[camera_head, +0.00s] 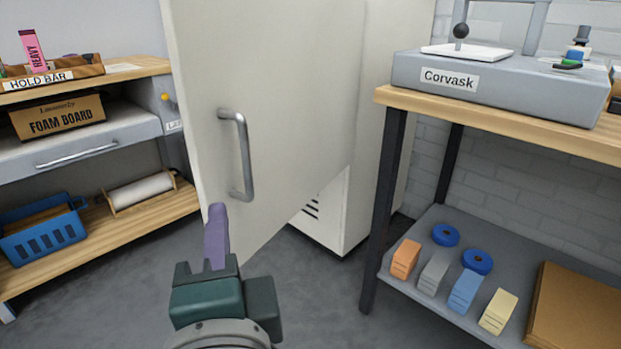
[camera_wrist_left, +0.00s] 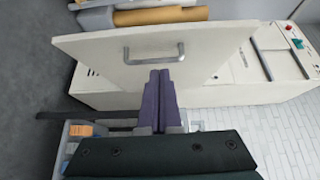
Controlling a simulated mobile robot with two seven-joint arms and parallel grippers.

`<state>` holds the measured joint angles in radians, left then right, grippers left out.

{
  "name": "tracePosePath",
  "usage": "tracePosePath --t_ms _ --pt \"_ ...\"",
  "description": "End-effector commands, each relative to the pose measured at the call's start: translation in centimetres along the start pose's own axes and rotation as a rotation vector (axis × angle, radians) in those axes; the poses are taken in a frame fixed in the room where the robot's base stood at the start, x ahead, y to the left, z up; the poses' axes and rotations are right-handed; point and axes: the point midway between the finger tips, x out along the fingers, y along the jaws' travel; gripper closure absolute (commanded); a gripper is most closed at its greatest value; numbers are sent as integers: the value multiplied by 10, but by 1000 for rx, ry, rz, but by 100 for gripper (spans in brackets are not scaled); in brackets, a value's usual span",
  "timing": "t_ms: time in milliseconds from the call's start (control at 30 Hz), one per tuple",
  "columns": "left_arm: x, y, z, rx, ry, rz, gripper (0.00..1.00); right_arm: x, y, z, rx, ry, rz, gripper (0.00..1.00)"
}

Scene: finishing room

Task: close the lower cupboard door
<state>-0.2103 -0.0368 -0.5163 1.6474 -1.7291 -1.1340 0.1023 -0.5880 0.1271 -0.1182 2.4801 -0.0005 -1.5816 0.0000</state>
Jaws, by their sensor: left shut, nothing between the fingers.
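The lower cupboard door (camera_head: 290,110) is a cream panel standing swung open, with a metal bar handle (camera_head: 238,155) on its face. The white cupboard body (camera_head: 375,170) stands behind it, with dark vent slots low down. My left gripper (camera_head: 216,212) is shut and empty, its purple fingers just below and left of the handle in the head view. In the left wrist view the door (camera_wrist_left: 210,48) lies beyond the shut fingers (camera_wrist_left: 158,75), with the handle (camera_wrist_left: 152,55) close past their tips. I cannot tell whether they touch. My right gripper is not in view.
A wooden-topped table (camera_head: 490,125) with dark legs stands close on the right, holding a grey Corvask machine (camera_head: 500,82). Its lower shelf (camera_head: 420,275) carries blocks and blue rolls. A shelf unit (camera_head: 150,205) with a blue crate (camera_head: 42,230) stands left. Grey floor (camera_head: 310,290) is clear below the door.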

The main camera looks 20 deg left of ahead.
Motion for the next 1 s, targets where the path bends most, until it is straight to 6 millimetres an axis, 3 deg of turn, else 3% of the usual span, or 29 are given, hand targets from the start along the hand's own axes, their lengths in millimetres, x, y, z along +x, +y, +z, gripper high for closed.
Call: tracePosePath --t_ms 233,600,800,1000 --pt "23 -4 -4 15 11 -22 100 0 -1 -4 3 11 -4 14" --pt "102 -5 -4 12 9 -20 100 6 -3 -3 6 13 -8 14" --pt "120 -5 17 15 9 -17 100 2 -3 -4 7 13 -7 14" --pt "128 -5 24 14 9 -16 100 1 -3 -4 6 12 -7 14"
